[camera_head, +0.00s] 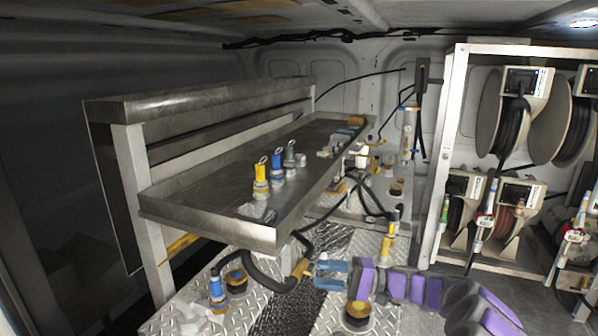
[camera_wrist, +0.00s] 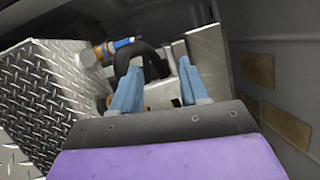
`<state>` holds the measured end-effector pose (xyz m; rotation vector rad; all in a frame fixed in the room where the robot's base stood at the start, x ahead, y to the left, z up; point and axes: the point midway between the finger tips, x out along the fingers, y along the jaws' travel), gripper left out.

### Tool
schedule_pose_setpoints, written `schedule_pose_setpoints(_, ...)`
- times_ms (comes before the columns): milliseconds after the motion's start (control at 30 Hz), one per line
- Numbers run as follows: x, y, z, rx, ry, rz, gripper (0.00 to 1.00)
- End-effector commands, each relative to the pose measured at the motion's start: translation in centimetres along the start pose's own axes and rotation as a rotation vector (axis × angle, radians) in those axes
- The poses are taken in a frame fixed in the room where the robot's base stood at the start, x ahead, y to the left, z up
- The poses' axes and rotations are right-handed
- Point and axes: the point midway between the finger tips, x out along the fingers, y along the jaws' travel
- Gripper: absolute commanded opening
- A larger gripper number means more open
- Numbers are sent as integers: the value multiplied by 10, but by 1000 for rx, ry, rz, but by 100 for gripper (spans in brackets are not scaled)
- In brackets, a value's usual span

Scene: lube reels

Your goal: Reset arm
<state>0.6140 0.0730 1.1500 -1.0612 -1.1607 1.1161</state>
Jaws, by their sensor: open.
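My gripper (camera_head: 322,273) shows in the head view at the lower middle, its light blue fingers pointing left. My purple arm stretches from it to the lower right. In the wrist view the two blue fingers of my gripper (camera_wrist: 158,84) stand apart with nothing held between them. Beyond them are a black hose (camera_wrist: 140,56) and a metal plate edge. In the head view a black hose (camera_head: 262,278) with a brass-coloured fitting (camera_head: 300,268) lies just left of the fingers; I cannot tell whether they touch.
A metal shelf (camera_head: 205,205) holds yellow, blue and grey nozzles (camera_head: 277,165) at the left. Below are diamond-plate tank tops (camera_head: 205,285) with caps and fittings. A rack (camera_head: 443,150) with several hose reels (camera_head: 505,110) stands at the right. Dark floor shows before the rack.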

Motion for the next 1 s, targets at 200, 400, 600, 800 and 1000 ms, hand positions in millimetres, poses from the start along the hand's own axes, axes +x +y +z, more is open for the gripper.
schedule_pose_setpoints(200, 46, -20, 50, 32, -119, 96, 44)
schedule_pose_setpoints(400, 76, -28, 100, 53, -211, 214, 44)
schedule_pose_setpoints(600, 95, -28, 151, 61, -283, 356, 44)
schedule_pose_setpoints(800, 102, -19, 202, 65, -336, 516, 44)
schedule_pose_setpoints(1000, 96, -5, 249, 57, -362, 690, 44)
